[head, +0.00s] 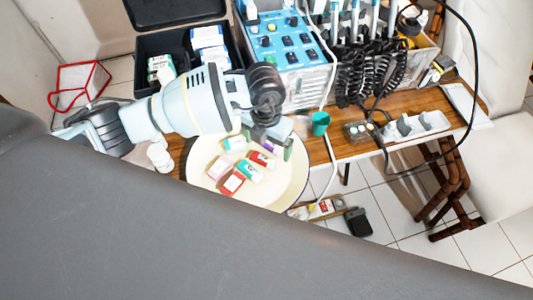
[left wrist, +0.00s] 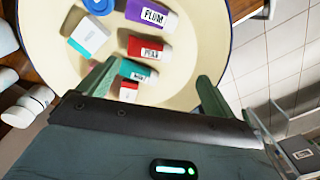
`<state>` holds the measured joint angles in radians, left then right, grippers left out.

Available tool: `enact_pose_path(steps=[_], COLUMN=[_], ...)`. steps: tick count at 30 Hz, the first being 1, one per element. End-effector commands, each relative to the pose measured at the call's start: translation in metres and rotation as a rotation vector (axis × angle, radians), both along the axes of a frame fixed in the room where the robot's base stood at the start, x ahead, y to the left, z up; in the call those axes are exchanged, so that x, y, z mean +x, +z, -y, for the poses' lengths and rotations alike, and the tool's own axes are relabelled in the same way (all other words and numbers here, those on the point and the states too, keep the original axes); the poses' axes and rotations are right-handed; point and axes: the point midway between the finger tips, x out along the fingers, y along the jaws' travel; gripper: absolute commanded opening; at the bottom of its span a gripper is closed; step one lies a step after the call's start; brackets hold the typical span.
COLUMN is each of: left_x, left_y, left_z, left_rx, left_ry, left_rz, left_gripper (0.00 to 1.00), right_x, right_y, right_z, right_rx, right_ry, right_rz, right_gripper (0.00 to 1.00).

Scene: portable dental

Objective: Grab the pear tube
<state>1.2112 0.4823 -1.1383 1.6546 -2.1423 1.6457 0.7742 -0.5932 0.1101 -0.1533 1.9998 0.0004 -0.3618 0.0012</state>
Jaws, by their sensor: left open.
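Several small labelled tubes lie on a round cream plate (head: 297,180), also seen in the left wrist view (left wrist: 212,20). A red-capped tube (left wrist: 148,48) has a small label that seems to read PEAR. A purple PLUM tube (left wrist: 152,17) lies beyond it and a teal-capped tube (left wrist: 134,70) lies nearer. Another red tube (left wrist: 128,92) is partly hidden by my gripper. In the head view, red tubes (head: 261,160) and a teal tube (head: 249,173) show. My left gripper (head: 268,143) is open and empty above the plate, its fingers (left wrist: 155,88) apart. My right gripper is not in view.
A blue control unit (head: 285,45) and coiled black hoses (head: 370,70) stand behind the plate. A teal cup (head: 320,123) is right of it. An open black case (head: 180,45) is at back left. White bottles (head: 160,156) stand left of the plate.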

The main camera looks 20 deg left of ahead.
Motion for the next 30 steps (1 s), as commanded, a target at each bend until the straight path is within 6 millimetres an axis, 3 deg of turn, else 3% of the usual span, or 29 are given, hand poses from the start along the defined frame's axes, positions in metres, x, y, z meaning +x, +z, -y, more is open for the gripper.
enact_pose_path(steps=[7,15,20,30], left_x=[0.006,0.005,0.005,0.001], left_y=[0.002,-0.022,-0.024,-0.066], left_z=[-0.008,-0.008,-0.009,-0.014], left_rx=[0.041,0.037,0.037,0.036], left_ry=[0.009,0.010,0.009,0.009], left_rz=[0.018,0.016,0.017,0.013], left_gripper=[0.91,0.91,0.91,0.91], right_x=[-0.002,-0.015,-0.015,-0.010], right_y=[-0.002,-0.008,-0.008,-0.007], right_z=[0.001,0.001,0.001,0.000], right_rx=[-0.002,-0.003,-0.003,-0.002], right_ry=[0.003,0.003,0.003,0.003], right_rz=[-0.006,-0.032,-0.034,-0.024], right_gripper=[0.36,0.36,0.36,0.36])
